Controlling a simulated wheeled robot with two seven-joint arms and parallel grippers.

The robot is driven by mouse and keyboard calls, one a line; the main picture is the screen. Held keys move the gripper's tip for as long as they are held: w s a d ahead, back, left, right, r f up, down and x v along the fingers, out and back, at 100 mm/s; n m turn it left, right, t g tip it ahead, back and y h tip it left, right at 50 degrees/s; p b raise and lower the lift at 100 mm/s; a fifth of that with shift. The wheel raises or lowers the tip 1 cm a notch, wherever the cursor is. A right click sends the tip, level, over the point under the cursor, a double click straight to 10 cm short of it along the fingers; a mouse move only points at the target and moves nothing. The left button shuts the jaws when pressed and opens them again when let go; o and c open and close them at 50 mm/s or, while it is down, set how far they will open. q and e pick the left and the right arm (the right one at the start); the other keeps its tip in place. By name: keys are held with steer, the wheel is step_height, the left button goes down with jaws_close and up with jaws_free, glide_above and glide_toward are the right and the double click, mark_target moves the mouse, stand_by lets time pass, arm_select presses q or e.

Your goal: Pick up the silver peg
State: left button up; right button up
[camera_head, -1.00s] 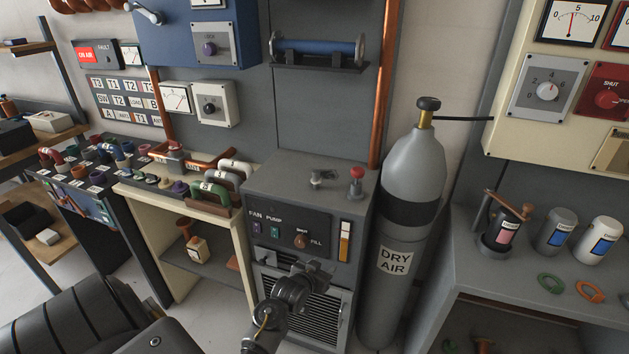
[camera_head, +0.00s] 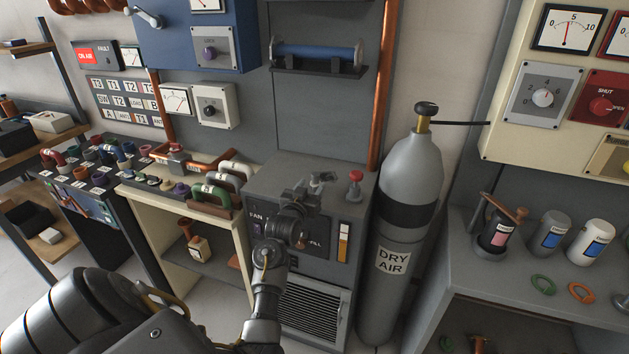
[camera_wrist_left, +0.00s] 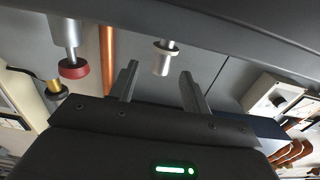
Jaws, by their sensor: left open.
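The silver peg (camera_head: 321,179) stands on top of the grey cabinet (camera_head: 268,182), partly hidden by my gripper in the head view. It shows whole in the left wrist view (camera_wrist_left: 163,58) as a short pale metal pin with a wider collar. My left gripper (camera_head: 306,188) is at the cabinet's front top edge, just in front of the peg. In the wrist view its two fingers (camera_wrist_left: 159,70) are apart and empty, with the peg lying between and beyond their tips. My right gripper is not in view.
A red-topped knob (camera_head: 355,182) stands right of the peg; it also shows in the wrist view (camera_wrist_left: 73,68). The DRY AIR cylinder (camera_head: 405,210) stands right of the cabinet. Green and white handles (camera_head: 210,193) stand on the left bench. A copper pipe (camera_head: 386,90) rises behind.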

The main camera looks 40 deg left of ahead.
mark_target(314, 180)
arm_select(q)
steer(key=shift+w+a+r, duration=0.15)
steer(key=shift+w, duration=0.2)
steer(key=p+x, duration=0.1)
steer(key=x, duration=0.2)
steer(key=shift+w+a+p, duration=0.2)
steer(key=shift+p, duration=0.15)
steer(key=shift+w+a+f, duration=0.2)
steer(key=shift+w+f, duration=0.1)
steer(key=shift+w, duration=0.25)
steer(key=shift+c, duration=0.2)
steer(key=c, duration=1)
